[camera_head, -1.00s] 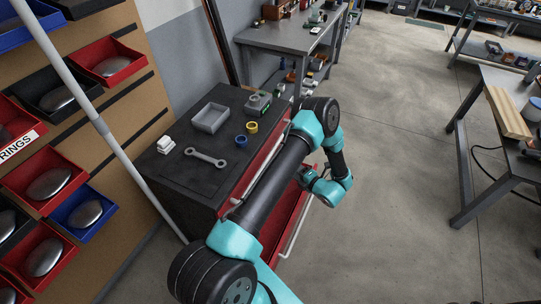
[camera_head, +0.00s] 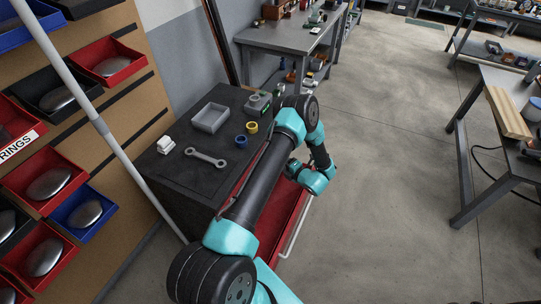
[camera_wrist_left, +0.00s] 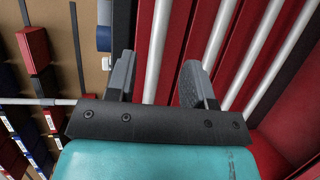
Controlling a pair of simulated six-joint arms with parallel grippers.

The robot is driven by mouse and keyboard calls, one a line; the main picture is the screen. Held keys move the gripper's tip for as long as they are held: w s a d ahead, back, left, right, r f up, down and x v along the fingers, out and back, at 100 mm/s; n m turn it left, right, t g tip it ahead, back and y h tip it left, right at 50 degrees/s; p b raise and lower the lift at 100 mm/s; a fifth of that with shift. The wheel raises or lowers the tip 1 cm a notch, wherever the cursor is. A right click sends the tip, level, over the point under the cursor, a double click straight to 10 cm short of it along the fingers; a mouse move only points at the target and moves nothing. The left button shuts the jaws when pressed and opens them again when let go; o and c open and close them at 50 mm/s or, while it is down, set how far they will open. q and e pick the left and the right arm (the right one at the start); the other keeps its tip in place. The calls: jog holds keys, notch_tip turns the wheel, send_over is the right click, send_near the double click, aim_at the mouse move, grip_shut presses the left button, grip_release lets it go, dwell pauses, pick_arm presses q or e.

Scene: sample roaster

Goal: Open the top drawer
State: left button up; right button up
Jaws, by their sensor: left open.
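The dark tool cabinet (camera_head: 185,185) stands left of centre in the head view, with red drawer fronts on its right side. A red drawer (camera_head: 278,222) with a pale bar handle (camera_head: 297,226) shows low beside my arm. My arm covers most of the upper front, so the top drawer is largely hidden. In the left wrist view, red drawer fronts carry several parallel pale bar handles. My left gripper (camera_wrist_left: 158,84) is open there. One handle (camera_wrist_left: 158,45) runs between its fingers in the picture; I cannot tell whether they touch. My right gripper is out of view.
A wrench (camera_head: 206,157), a grey tray (camera_head: 210,118) and small blue and yellow rings lie on the cabinet top. A wall rack with bins (camera_head: 45,170) and a pale pole stand at left. The floor (camera_head: 390,180) at right is clear.

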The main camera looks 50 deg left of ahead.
pick_arm(q)
jog(key=a, duration=0.3)
jog(key=a+f, duration=0.1)
jog(key=a, duration=0.5)
jog(key=shift+w+a+f, duration=0.15)
jog(key=shift+w+f, duration=0.05)
jog(key=shift+f, duration=0.15)
jog(key=shift+c, duration=0.5)
grip_shut()
